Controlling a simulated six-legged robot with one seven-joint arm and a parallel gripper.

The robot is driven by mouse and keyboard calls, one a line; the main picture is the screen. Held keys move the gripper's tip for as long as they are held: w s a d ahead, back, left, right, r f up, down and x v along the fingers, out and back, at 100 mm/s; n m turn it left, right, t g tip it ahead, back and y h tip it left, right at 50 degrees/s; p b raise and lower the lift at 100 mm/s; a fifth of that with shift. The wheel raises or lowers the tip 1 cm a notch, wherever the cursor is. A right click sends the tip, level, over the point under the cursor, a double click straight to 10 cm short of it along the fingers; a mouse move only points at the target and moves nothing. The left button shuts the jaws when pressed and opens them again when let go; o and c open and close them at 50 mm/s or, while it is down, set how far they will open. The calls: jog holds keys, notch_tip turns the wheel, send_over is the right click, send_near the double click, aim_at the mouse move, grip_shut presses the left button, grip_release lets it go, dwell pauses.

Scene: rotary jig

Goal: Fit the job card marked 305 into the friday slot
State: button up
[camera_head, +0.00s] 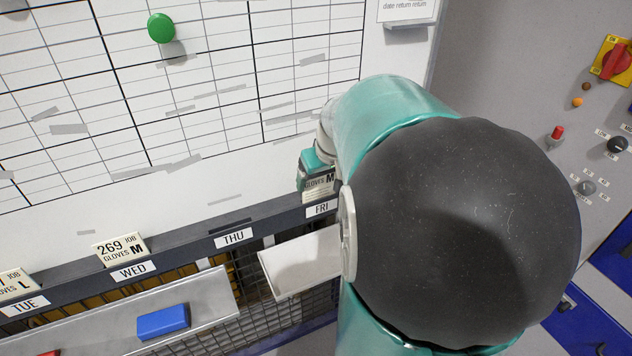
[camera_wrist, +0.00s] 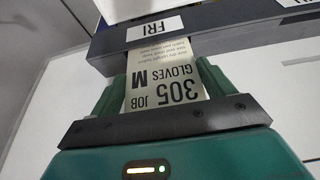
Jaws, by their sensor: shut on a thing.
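The job card marked 305 (camera_wrist: 165,85) is cream and reads "305 JOB GLOVES M", upside down in the wrist view. My gripper (camera_wrist: 160,88) is shut on it, with a green finger at each side edge. The far end of the card meets the dark rail (camera_wrist: 205,35) at the FRI label (camera_wrist: 154,27). I cannot tell how deep it sits in the slot. In the head view the card (camera_head: 319,187) stands just above the FRI label (camera_head: 321,208). My gripper (camera_head: 316,165) is partly hidden behind my arm.
The rail (camera_head: 190,245) also carries a card 269 (camera_head: 119,248) over WED and another over TUE. THU has no visible card. A grey ledge (camera_head: 95,325) holds a blue block (camera_head: 162,322) below. A ruled whiteboard (camera_head: 230,150) stands behind; a control panel (camera_head: 530,70) is right.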

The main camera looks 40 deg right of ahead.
jog(key=shift+f, duration=1.3)
jog(key=shift+f, duration=0.1)
jog(key=o, duration=1.1)
jog(key=shift+o, duration=0.2)
jog(key=v, duration=1.2)
jog(key=s+a+f+n, duration=0.1)
jog(key=s+a, duration=0.2)
jog(key=a, duration=0.9)
jog(key=s+a+f+n+t+y, duration=0.1)
jog(key=s+a+f+n, duration=0.1)
jog(key=a, duration=1.1)
jog(key=shift+s+a, duration=0.35)
jog(key=shift+s, duration=0.3)
